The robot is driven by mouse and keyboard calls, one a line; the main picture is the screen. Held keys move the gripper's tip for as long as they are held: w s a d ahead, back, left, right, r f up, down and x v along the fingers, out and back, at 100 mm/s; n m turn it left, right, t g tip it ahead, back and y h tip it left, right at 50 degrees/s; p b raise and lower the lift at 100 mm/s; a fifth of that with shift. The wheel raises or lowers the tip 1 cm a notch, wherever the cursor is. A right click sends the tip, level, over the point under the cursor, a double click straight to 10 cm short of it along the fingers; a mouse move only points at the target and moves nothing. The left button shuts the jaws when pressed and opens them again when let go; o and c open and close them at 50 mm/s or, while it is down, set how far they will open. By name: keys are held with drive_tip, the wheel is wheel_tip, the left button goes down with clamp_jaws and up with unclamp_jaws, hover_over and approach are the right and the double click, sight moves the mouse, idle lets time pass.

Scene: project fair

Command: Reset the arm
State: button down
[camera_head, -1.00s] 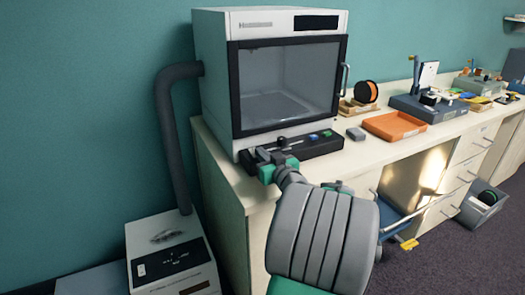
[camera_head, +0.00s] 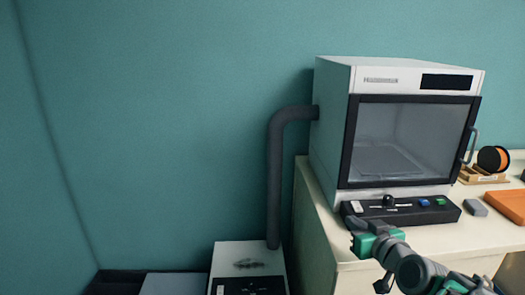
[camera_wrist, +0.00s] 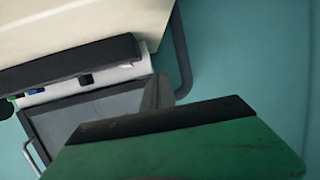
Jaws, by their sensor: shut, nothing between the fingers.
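My gripper (camera_head: 356,230) shows at the lower right of the head view, in front of the control strip of the white enclosed machine (camera_head: 335,120). It is shut and empty. I cannot tell from this view whether it touches the strip. My grey and green arm runs from it to the bottom right corner. In the wrist view, a green finger with a dark edge (camera_wrist: 190,140) fills the lower part, and the machine's dark control strip (camera_wrist: 70,65) and door show tilted beyond it.
The pale counter (camera_head: 322,215) carries the machine, an orange tray (camera_head: 508,204), a small grey block (camera_head: 475,208) and an orange-black spool (camera_head: 490,158). A dark hose (camera_head: 274,180) joins the machine to a white floor unit (camera_head: 240,252). The wall at left is bare.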

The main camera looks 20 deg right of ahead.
drive_tip(key=w+a+f+n+g+y+p, duration=0.1)
drive_tip(key=a+g+y+p, duration=0.15)
drive_tip(key=a, duration=0.65)
drive_tip(key=a+f+n+g+y+p, duration=0.1)
drive_tip(key=a+g+p, duration=0.25)
drive_tip(key=a, duration=0.55)
drive_tip(key=s+a+g+h+p, duration=0.1)
drive_tip(key=s+a+g+p, duration=0.3)
drive_tip(key=s+a, duration=0.5)
drive_tip(key=shift+s+r+g, duration=0.35)
drive_tip(key=shift+s+g, duration=0.45)
drive_tip(key=shift+s, duration=0.05)
drive_tip(key=shift+h, duration=0.25)
